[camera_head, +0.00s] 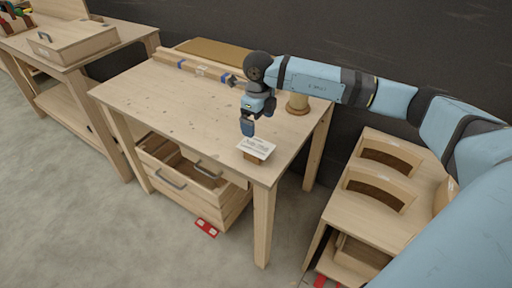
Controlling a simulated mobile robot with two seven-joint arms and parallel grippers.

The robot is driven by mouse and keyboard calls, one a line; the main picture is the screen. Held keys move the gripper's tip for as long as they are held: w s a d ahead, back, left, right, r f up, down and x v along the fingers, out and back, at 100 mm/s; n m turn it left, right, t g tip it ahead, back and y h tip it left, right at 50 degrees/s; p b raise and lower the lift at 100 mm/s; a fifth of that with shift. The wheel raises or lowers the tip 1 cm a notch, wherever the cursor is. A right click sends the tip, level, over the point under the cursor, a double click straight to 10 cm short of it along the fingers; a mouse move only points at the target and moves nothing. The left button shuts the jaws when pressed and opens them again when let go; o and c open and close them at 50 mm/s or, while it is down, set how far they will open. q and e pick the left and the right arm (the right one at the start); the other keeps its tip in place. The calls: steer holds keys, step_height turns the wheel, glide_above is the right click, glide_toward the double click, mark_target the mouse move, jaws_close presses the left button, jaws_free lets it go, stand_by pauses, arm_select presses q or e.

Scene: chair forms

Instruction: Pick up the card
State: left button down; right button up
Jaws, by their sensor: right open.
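A white card (257,147) with faint dark print rests on a small brown block at the front right corner of the wooden table (165,98). My right gripper (249,128) is open and points down, just above and behind the card's left edge. I cannot tell whether its fingertips touch the card. The arm comes in from the right. My left gripper is not in view.
A wooden spool-like piece (298,103) stands behind the card, close to my right arm. A wooden drawer (185,180) sits below. Another workbench stands left, wooden chair forms (380,185) right.

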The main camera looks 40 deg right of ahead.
mark_target(256, 146)
steer(key=f, duration=0.8)
steer(key=shift+a, duration=0.35)
steer(key=c, duration=0.8)
